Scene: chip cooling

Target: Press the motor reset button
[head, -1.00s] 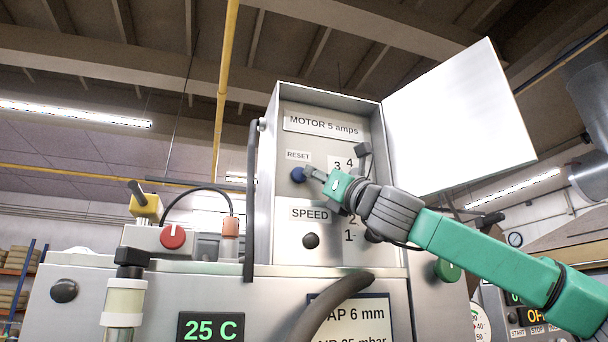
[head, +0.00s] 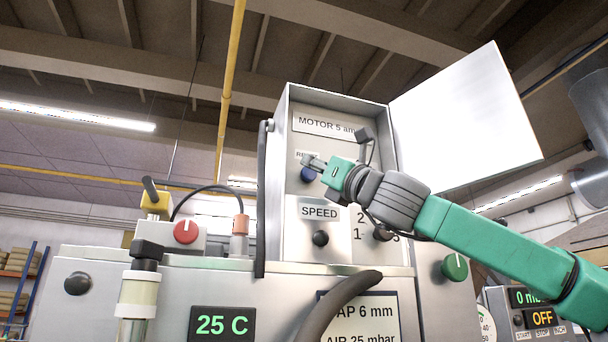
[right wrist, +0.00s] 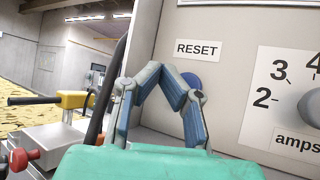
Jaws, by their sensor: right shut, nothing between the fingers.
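The motor box (head: 282,200) stands open with its lid swung right. Its blue round reset button (head: 309,175) sits below the RESET label, which my gripper partly covers in the head view. My right gripper (head: 307,160) is shut and empty, its tip just above the button and overlapping its upper edge in the head view. In the right wrist view, the shut fingers (right wrist: 162,70) are left of the blue button (right wrist: 193,81), under the RESET label (right wrist: 198,49). Whether the tip touches the panel is not clear. My left gripper is not in view.
The open lid (head: 462,120) stands right, above my right arm. A red knob (head: 186,232) is farther left.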

